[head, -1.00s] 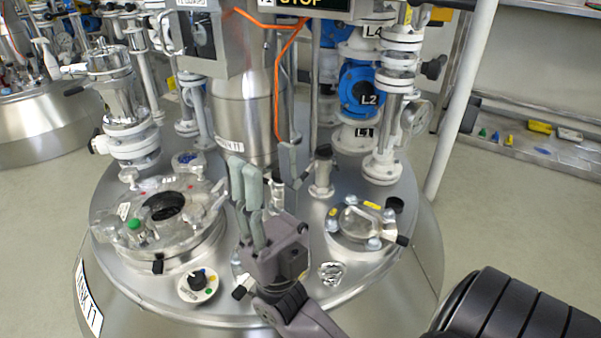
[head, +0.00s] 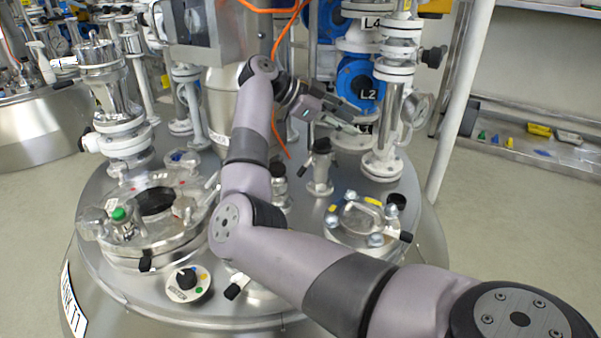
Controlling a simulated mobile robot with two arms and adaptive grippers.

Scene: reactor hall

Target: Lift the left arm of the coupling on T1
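The tank T1 (head: 75,300) is the large steel vessel in the middle of the head view, its label partly cut off at the lower left. A short upright fitting with a black top (head: 320,168) stands on its lid and may be the coupling; I cannot make out its arms clearly. My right gripper (head: 352,117) is above and slightly right of this fitting, in front of the blue valve L2. Its fingers point right and look apart, with nothing seen between them. My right forearm hides part of the lid's middle. My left gripper is out of view.
The blue valve L2 (head: 360,80) and a white flanged pipe (head: 388,125) stand close behind and right of the gripper. An orange cable (head: 283,45) hangs nearby. A round open port (head: 155,202) and a knob box (head: 187,283) are at left; a sight glass (head: 358,222) is at right.

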